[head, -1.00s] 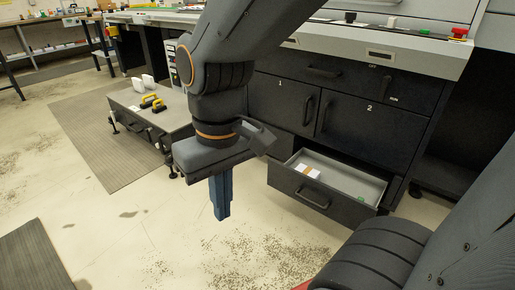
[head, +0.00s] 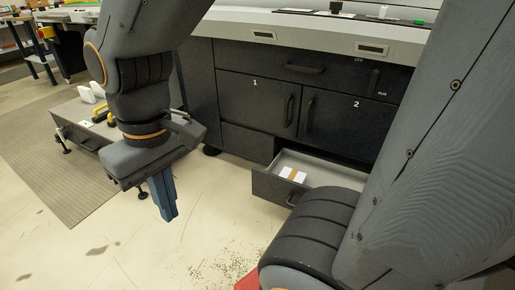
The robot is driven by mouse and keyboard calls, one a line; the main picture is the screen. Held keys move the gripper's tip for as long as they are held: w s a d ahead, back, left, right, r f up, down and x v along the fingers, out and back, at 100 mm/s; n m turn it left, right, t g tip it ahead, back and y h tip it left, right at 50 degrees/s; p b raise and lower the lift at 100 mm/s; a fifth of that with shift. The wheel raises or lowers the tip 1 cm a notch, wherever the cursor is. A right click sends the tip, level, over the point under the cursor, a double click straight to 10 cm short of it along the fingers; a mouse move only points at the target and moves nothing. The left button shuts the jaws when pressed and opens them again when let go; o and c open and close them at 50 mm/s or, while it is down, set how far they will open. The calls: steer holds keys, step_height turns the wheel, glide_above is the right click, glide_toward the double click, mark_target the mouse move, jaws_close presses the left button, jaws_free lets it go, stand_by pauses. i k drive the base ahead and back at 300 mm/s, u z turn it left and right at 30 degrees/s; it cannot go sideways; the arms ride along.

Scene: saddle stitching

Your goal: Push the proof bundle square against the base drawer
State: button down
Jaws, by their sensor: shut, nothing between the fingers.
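The base drawer (head: 262,186) is pulled out at the bottom of the dark cabinet, with a grey inside. The proof bundle (head: 293,174), white sheets with a brown band, lies flat in the drawer near its left front part. The drawer's right part is hidden behind my own arm link. My gripper (head: 168,215) points down with its blue fingers together and empty. In the picture it is left of the drawer, over open floor, and apart from both the drawer and the bundle.
Cabinet doors marked 1 (head: 257,100) and 2 (head: 345,124) are shut above the drawer. A low grey table (head: 75,117) with yellow-and-black tools and white items stands at the left. The floor (head: 100,230) in front is clear.

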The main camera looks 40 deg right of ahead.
mark_target(293, 175)
steer(key=z, duration=0.4)
steer(key=i, duration=0.6)
steer(key=z, duration=0.95)
steer(key=i, duration=0.3)
steer(key=z, duration=0.3)
